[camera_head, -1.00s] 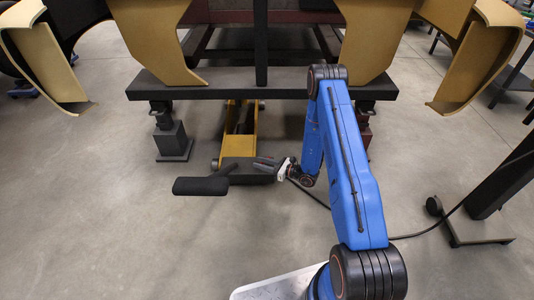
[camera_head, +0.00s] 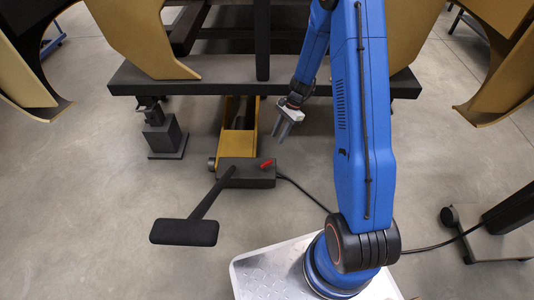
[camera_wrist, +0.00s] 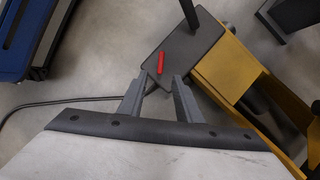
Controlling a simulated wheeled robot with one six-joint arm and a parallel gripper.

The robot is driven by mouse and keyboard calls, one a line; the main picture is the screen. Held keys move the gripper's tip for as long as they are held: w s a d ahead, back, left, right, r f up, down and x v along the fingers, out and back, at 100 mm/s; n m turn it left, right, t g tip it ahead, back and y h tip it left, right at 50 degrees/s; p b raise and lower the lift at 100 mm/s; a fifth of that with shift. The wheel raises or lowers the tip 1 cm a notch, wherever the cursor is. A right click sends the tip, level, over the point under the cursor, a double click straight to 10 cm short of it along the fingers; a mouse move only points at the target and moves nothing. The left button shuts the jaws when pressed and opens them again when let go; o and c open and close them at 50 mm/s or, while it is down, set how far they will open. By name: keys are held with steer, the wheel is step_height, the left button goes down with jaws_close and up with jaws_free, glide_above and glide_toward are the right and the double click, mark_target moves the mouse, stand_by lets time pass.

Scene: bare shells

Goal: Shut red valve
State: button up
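The red valve (camera_head: 266,164) is a small red handle on top of a dark box (camera_head: 240,178) at the near end of a yellow jack (camera_head: 238,138). In the wrist view the red valve (camera_wrist: 160,63) lies just beyond and between the fingertips, on the dark plate. My gripper (camera_head: 279,138) is open, with its two grey fingers pointing down, above and to the right of the valve in the head view. In the wrist view my gripper (camera_wrist: 160,80) shows a clear gap with nothing between the fingers. No contact with the valve shows.
A black lever with a wide pad (camera_head: 185,232) reaches from the box toward the front left. A dark beam (camera_head: 210,77) crosses behind, above the jack. A black cable (camera_head: 305,192) runs right along the floor. A dark stand (camera_head: 166,135) is at left. Open floor lies between.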

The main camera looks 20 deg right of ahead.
glide_toward(267, 162)
steer(key=x, duration=0.8)
steer(key=shift+s+a+f, duration=0.1)
steer(key=shift+a+f, duration=0.1)
steer(key=shift+f, duration=0.1)
jaws_close()
